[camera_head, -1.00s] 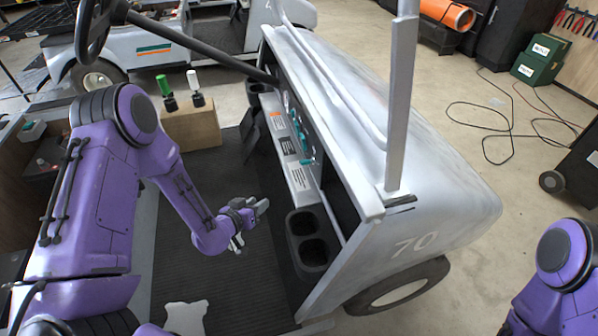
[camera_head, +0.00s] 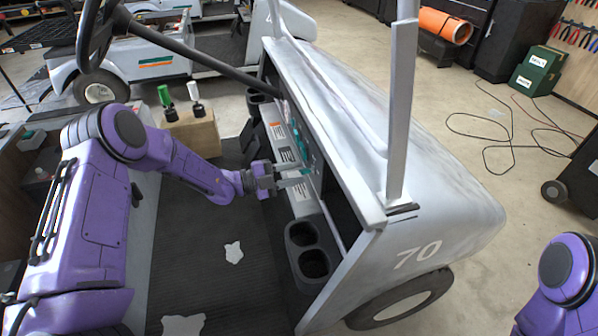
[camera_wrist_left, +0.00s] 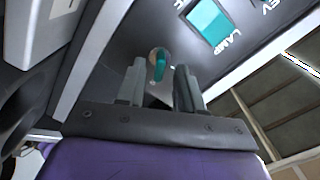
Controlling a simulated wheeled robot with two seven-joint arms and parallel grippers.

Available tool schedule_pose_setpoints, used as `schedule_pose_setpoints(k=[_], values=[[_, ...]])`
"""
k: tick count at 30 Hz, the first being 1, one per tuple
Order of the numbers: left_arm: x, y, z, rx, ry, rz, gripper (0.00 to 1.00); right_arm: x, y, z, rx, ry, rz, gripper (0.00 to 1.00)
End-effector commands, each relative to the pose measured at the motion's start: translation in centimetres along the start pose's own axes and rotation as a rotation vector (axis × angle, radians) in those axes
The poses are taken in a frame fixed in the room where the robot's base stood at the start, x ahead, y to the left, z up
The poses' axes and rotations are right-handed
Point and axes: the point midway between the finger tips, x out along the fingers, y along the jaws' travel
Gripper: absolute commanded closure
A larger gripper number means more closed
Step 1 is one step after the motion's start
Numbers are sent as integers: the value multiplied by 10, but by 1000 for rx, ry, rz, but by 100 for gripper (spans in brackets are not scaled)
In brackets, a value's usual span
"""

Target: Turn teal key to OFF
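The teal key (camera_wrist_left: 159,66) sits in a round pale lock on the dark dash panel (camera_wrist_left: 118,48); it shows upright in the left wrist view. My left gripper (camera_wrist_left: 160,80) is open, with one finger on each side of the key and a gap visible around it. I cannot tell how deep the fingertips reach past the key. In the head view my left gripper (camera_head: 296,176) is at the cart's dash, and its fingers hide the key there. My right gripper is out of view; only part of my right arm shows at the lower right.
A teal LAMP rocker switch (camera_wrist_left: 210,22) is close to the key. Cup holders (camera_head: 312,248) lie below the dash. A steering wheel (camera_head: 92,40) and column cross the upper left.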

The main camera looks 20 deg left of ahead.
Motion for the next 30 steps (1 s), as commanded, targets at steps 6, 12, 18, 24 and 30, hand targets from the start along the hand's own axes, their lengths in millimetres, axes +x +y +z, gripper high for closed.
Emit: schedule_pose_setpoints(k=[6, 12, 18, 24, 30], values=[[18, 0, 0, -1, -1, 0, 64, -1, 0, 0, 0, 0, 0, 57], [18, 0, 0, -1, -2, 0, 64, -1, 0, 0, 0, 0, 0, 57], [18, 0, 0, -1, -1, 0, 100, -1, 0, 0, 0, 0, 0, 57], [18, 0, 0, -10, -1, -1, 100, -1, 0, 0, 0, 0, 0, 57], [18, 0, 0, -71, -1, 1, 100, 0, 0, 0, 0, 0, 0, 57]])
